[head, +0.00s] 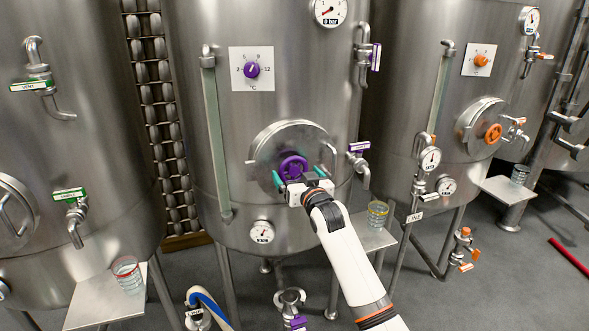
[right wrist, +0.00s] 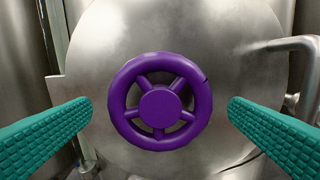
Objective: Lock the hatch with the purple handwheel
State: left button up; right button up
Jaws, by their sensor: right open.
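The purple handwheel (head: 293,168) sits at the middle of the round steel hatch (head: 262,150) on the centre tank. In the right wrist view the handwheel (right wrist: 160,101) faces me squarely, with spokes and a round hub. The hatch (right wrist: 100,40) fills the space behind it. My right gripper (head: 297,180) is just in front of the handwheel. Its two green fingers (right wrist: 160,125) are open, one on each side of the wheel, with a visible gap to the rim on both sides. My left gripper is not in view.
A purple-tagged tap (head: 358,160) sticks out right of the hatch. A glass (head: 377,213) stands on a shelf below. The right tank has an orange handwheel (head: 493,134).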

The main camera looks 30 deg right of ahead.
aim_at(294, 170)
jog(key=shift+x, duration=1.2)
jog(key=shift+c, duration=0.5)
jog(key=c, duration=0.9)
jog(key=shift+m+p, duration=0.3)
jog(key=shift+m, duration=0.1)
jog(key=m+p, duration=0.1)
jog(key=m, duration=0.2)
jog(key=shift+m+p, duration=0.75)
jog(key=shift+m, duration=1.25)
